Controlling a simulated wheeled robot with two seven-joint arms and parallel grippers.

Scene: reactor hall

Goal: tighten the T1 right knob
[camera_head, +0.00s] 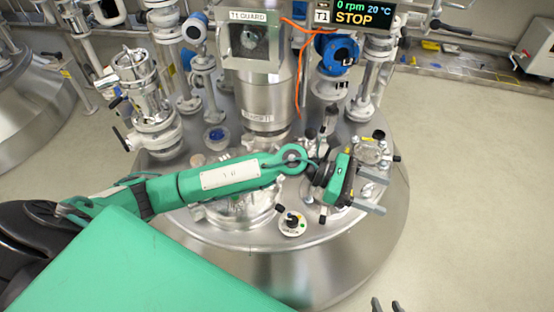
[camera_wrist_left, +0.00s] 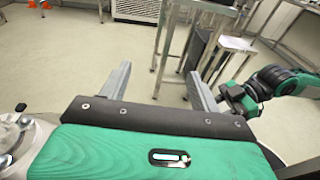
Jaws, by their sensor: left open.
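The T1 vessel lid (camera_head: 345,228) fills the middle of the head view. Several small black knobs stand on it, including one at the right (camera_head: 378,134), another at the right edge (camera_head: 396,158) and one in front (camera_head: 322,218). I cannot tell which is the T1 right knob. My left gripper (camera_head: 386,195) is open over the lid's right side, its fingers pointing right and apart from the knobs. In the left wrist view, the open fingers (camera_wrist_left: 158,70) have nothing between them. Only the fingertips of my right gripper (camera_head: 386,303) show, spread apart at the bottom edge.
A round glass fitting (camera_head: 370,150) lies just beyond my left gripper. A blue flanged pipe (camera_head: 337,55) and a steel column (camera_head: 267,98) rise behind it. The display (camera_head: 354,14) reads STOP. The floor (camera_head: 470,190) at the right is clear. Steel stands (camera_wrist_left: 225,52) show in the wrist view.

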